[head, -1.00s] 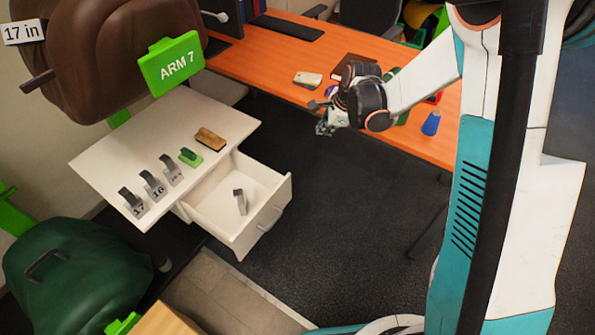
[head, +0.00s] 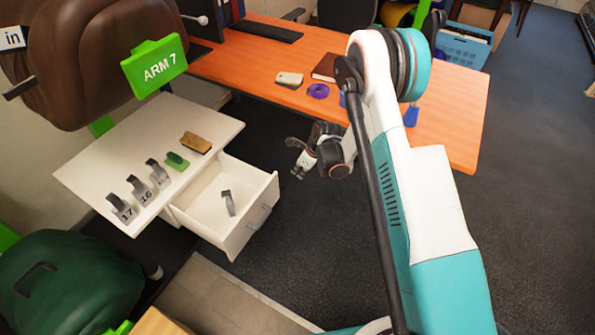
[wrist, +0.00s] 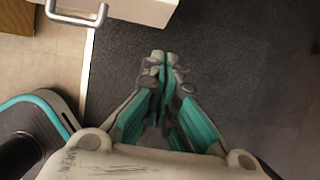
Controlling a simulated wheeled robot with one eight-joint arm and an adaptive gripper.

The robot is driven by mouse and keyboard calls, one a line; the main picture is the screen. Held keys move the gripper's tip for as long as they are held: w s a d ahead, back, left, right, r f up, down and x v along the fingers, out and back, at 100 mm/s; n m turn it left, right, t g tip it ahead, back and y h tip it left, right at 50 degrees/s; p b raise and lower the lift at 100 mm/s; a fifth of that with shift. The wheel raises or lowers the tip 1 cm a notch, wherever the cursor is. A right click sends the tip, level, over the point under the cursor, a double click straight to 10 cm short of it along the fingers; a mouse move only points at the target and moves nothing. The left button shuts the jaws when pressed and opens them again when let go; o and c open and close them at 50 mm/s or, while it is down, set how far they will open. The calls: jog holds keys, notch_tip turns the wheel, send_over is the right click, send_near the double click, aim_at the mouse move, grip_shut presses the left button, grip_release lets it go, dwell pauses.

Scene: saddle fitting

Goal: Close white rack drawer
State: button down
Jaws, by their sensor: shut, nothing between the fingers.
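The white rack drawer (head: 240,234) is pulled out from under a white rack top (head: 95,178) in the head view. A grey clip-like piece (head: 228,203) lies inside it. Its metal handle (head: 260,216) is on the front face; the handle also shows at the top left of the wrist view (wrist: 75,20), beside part of the drawer front (wrist: 140,8). My gripper (head: 299,173) is shut and empty, to the right of the drawer and apart from it. In the wrist view its fingertips (wrist: 164,57) are together over dark floor.
On the rack top stand several grey gauges (head: 138,190), a green block (head: 177,161) and a wooden brush (head: 195,143). The orange desk (head: 450,115) lies behind my arm. Dark floor right of the drawer is clear.

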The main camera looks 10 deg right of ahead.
jog(key=w+a+f+b, duration=0.4)
jog(key=a+f, duration=0.1)
jog(key=f, duration=0.1)
jog(key=shift+f, duration=0.25)
jog(key=shift+w+a, duration=0.2)
jog(key=shift+a, duration=0.1)
